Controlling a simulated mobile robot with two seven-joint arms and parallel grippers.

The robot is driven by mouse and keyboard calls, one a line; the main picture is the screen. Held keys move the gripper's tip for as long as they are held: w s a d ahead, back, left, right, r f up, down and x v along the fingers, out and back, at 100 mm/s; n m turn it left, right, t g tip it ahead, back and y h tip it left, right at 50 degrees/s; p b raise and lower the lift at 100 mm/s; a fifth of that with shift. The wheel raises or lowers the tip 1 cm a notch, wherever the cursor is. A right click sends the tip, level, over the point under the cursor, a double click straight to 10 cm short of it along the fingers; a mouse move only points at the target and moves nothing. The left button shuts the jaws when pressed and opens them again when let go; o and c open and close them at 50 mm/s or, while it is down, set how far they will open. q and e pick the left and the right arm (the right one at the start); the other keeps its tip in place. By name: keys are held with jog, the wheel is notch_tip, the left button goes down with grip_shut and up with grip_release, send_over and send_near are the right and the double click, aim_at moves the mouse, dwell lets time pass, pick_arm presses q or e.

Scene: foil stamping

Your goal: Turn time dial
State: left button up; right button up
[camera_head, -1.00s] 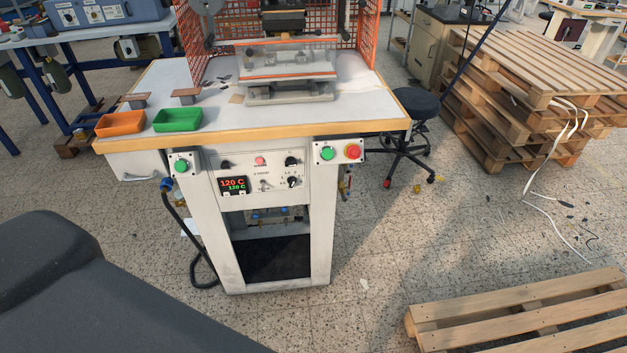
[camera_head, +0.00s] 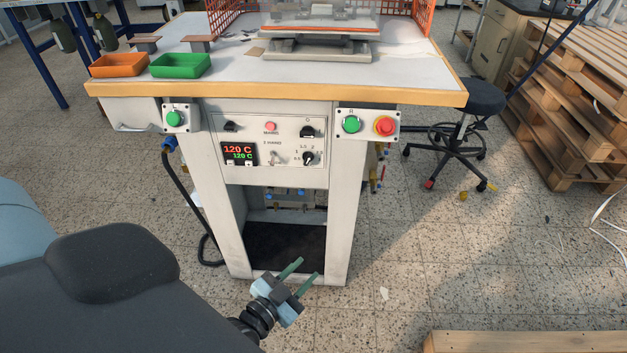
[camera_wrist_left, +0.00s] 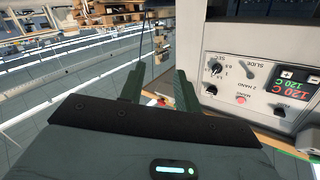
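The time dial (camera_head: 309,158) is a small black knob with number marks around it, low on the right of the white control panel (camera_head: 256,160). It also shows in the left wrist view, upside down, as a black knob (camera_wrist_left: 215,69) by the "SEC" label. My left gripper (camera_head: 304,273) is in front of and below the panel, well apart from the dial. Its two green fingers are spread with nothing between them; they also show in the left wrist view (camera_wrist_left: 158,84). My right gripper is in neither view.
The panel also has a red-lit display (camera_head: 238,152), a toggle switch (camera_head: 273,157) and an upper black knob (camera_head: 307,132). A green button (camera_head: 351,124) and a red button (camera_head: 384,125) sit to the right. The wooden table edge (camera_head: 280,94) overhangs above.

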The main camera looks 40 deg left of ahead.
pick_arm(q)
jog(key=w+a+r+t+y+b, duration=0.25)
jog(key=w+a+b, duration=0.2)
jog(key=w, duration=0.35)
jog(key=n+y+b, duration=0.3)
jog(key=n+y, duration=0.1)
jog(key=y, duration=0.3)
send_near(307, 162)
jog(key=shift+t, duration=0.35)
jog(key=shift+f+b+x, duration=0.15)
jog(key=shift+b+x, duration=0.15)
jog(key=shift+x, duration=1.85)
jog(key=shift+f+b+x, duration=0.15)
jog(key=shift+b+x, duration=0.15)
jog(key=shift+x, duration=1.8)
jog(key=shift+w, duration=0.1)
grip_shut()
